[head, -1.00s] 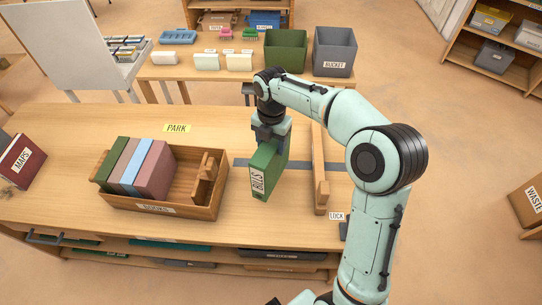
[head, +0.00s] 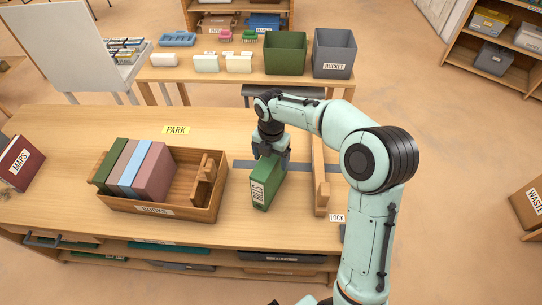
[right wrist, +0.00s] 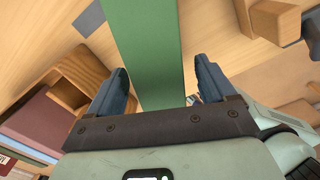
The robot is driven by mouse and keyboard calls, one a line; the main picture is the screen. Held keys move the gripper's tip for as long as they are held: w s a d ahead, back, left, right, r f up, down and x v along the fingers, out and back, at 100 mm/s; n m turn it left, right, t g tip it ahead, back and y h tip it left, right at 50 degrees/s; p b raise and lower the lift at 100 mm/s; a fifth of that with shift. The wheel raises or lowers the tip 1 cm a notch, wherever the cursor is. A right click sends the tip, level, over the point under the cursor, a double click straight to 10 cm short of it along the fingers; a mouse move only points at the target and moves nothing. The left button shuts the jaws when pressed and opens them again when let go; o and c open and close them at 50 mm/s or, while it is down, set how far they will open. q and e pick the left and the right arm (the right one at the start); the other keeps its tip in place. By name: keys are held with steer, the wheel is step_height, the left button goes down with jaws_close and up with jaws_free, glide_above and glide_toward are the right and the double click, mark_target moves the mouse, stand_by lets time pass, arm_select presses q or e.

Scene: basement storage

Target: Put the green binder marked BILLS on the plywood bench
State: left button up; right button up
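The green binder marked BILLS (head: 267,186) stands upright on the light wooden bench top (head: 100,125), between the crate of books and a wooden rail. My right gripper (head: 270,155) is over its top edge, with one finger on either side. In the right wrist view the binder (right wrist: 152,50) runs between the two fingers (right wrist: 162,85); narrow gaps show beside it, so the fingers look open around it. Its underside contact is seen only from above. My left gripper is not in view.
A wooden crate (head: 150,209) with several books stands left of the binder. A wooden rail (head: 320,185) is close on its right, with a LOCK tag (head: 336,218) nearby. A grey strip (head: 243,163) lies behind. A maroon MAPS binder (head: 18,160) is far left.

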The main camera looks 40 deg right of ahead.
steer(key=shift+r, duration=0.1)
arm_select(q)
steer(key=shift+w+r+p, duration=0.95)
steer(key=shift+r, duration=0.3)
arm_select(e)
step_height(320, 180, up, 12)
